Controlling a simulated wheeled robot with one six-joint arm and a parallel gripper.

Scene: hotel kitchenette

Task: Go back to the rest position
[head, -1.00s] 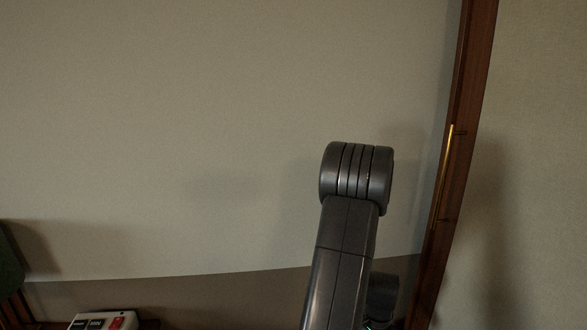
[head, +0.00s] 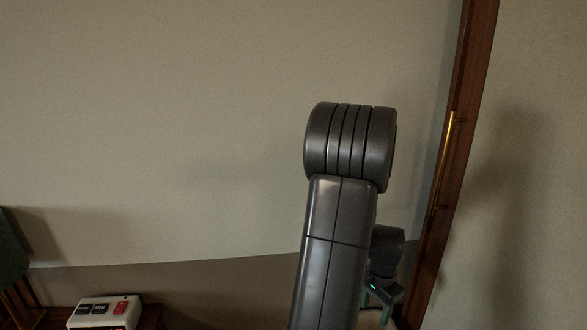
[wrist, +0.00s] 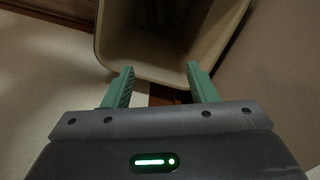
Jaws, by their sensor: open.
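My gripper shows in the wrist view (wrist: 160,84) with its two green fingers apart and nothing between them. Its fingertips point at the near rim of a beige open bin (wrist: 160,68), whose dark inside looks empty where I can see it. I cannot tell whether the fingers touch the rim. In the head view my gripper (head: 376,314) is low, right of centre, partly hidden behind my dark raised arm and cut by the bottom edge.
A white box with black and red buttons (head: 103,312) sits on a wooden surface at the lower left. A wooden upright (head: 462,110) with a brass handle (head: 447,160) stands right of my arm. A plain beige wall (head: 180,130) fills the back.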

